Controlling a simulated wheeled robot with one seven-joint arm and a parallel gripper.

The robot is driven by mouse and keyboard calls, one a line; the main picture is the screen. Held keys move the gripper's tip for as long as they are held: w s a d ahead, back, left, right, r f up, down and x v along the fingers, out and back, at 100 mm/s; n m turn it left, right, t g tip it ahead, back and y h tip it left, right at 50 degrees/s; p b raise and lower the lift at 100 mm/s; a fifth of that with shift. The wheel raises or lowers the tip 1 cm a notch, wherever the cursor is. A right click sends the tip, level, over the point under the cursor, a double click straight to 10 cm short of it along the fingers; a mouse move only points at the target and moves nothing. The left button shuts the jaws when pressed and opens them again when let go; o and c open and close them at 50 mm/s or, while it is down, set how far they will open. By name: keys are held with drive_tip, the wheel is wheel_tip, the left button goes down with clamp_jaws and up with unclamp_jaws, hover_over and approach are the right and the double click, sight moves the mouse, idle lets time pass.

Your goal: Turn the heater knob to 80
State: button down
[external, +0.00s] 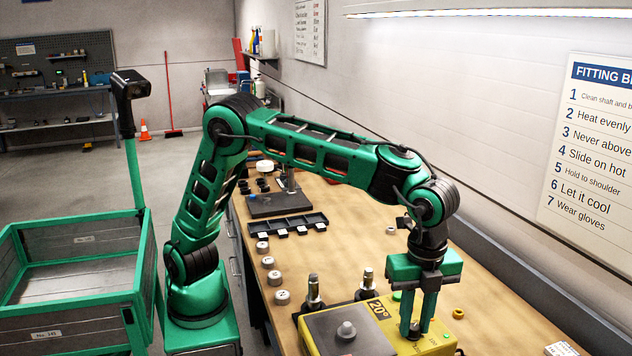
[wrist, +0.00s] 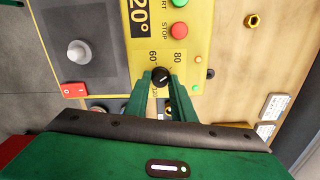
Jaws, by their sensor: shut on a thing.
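The yellow heater (external: 440,340) stands at the bench's near end, with a dark grey plate and a "20°" display (wrist: 139,14). My gripper (external: 415,328) points down onto its panel. In the wrist view its two green fingers (wrist: 161,84) are shut on the black heater knob (wrist: 160,74), one on each side. The fingers hide part of the lower scale.
The plate carries a grey peg (wrist: 78,52). Shafts (external: 313,290) stand behind the heater. A brass nut (external: 458,313) lies on the bench at right.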

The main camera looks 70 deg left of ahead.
sight(416, 325)
drive_tip(key=shift+w+a, duration=0.2)
drive_tip(key=shift+w, duration=0.1)
drive_tip(key=c, duration=1.5)
unclamp_jaws()
drive_tip(key=shift+s, duration=0.1)
drive_tip(key=shift+d, duration=0.1)
drive_tip(key=shift+r, duration=0.1)
wheel_tip(416, 325, up, 11)
drive_tip(key=shift+f, duration=0.2)
